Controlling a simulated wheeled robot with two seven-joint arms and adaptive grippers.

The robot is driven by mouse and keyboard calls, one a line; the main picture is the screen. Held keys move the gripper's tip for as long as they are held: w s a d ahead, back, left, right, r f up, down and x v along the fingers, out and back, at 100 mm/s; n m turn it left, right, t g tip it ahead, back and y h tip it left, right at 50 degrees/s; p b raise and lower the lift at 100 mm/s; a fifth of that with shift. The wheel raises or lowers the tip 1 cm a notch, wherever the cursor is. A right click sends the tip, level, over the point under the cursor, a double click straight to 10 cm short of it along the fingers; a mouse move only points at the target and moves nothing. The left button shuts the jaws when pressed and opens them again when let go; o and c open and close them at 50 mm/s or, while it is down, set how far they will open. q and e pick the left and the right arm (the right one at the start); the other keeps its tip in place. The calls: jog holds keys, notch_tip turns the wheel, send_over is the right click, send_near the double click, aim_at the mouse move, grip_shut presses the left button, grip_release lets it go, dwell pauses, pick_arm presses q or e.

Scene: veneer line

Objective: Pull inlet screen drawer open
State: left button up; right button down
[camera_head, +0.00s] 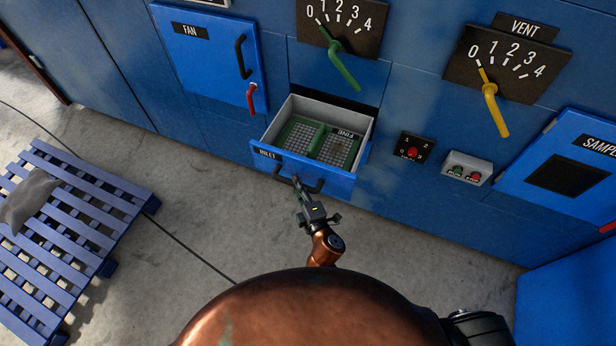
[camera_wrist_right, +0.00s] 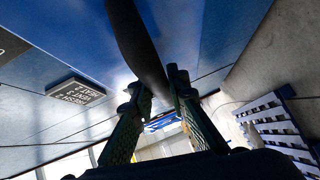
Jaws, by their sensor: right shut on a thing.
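The inlet drawer (camera_head: 333,183) has a blue front labelled INLET and stands pulled out from the blue machine in the head view. Inside it lie green-framed mesh screens (camera_head: 320,142), with a FINE label at the back. My right gripper (camera_head: 299,183) is at the drawer's dark handle (camera_head: 316,186), shut on its left part. In the right wrist view the fingers (camera_wrist_right: 160,90) close on the dark curved bar of the handle. My left gripper is not in view.
A FAN door (camera_head: 205,60) with a red latch is left of the drawer. Green (camera_head: 342,65) and yellow (camera_head: 493,105) dial levers are above and right. A blue pallet (camera_head: 70,225) with a grey sack (camera_head: 28,198) lies left on the floor.

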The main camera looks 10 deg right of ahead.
jog(key=shift+s+a, duration=0.2)
jog(key=shift+a, duration=0.05)
jog(key=c, duration=2)
grip_release()
jog(key=shift+o, duration=0.8)
jog(key=shift+d, duration=0.1)
jog(key=v, duration=1.2)
